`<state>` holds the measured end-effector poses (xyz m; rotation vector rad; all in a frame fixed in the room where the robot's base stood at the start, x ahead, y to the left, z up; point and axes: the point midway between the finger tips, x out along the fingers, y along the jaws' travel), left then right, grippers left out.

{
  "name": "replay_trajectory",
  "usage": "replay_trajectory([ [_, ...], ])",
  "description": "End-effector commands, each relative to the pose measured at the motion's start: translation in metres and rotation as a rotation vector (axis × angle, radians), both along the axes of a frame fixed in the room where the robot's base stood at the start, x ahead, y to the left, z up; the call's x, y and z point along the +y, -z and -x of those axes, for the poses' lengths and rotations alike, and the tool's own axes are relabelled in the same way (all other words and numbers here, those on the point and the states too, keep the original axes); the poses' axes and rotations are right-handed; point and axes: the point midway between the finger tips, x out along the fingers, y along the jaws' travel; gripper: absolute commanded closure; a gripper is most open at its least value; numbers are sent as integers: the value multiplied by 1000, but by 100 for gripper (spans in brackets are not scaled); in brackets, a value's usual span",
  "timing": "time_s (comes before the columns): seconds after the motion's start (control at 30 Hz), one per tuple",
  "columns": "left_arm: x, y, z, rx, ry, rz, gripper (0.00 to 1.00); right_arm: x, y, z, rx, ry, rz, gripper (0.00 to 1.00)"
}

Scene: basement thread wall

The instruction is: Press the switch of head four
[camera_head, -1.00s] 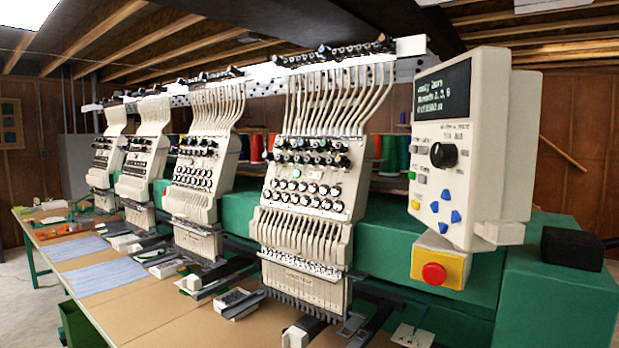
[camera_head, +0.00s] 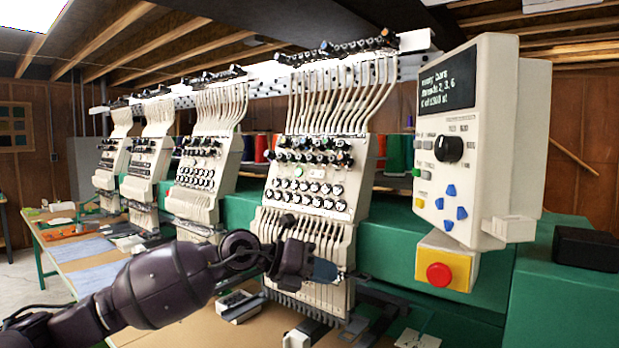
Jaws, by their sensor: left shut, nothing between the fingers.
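A row of cream embroidery heads runs from the far left to the nearest head (camera_head: 312,205) at the middle. The nearest head carries rows of round dark-and-white knobs, with ribbed needle covers below. No number is readable on any head, and I cannot tell which small part is a switch. My left gripper (camera_head: 324,270) is shut and empty, in front of the nearest head's lower needle area, its fingers toward the right. It hides part of that area; I cannot tell whether it touches. My right gripper is not in view.
A control panel (camera_head: 482,150) with a dark screen, black dial and blue buttons stands at right. A red stop button (camera_head: 439,275) on a yellow box sits below it. A green machine body (camera_head: 400,248) runs behind the heads. A tan table (camera_head: 170,325) lies below.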

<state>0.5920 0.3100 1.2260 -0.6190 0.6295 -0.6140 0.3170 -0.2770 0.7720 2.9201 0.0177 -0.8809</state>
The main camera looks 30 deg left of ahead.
Motion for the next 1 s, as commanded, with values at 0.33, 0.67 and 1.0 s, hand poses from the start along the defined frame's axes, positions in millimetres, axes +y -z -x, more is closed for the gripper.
replay_trajectory([
  [0.33,77,-134,-11,-194,-276,-556,100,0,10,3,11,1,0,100],
  [0.67,120,-213,6,-283,-502,-752,100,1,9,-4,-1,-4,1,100],
  [1.0,122,-217,7,-286,-516,-760,100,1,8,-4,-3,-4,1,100],
])
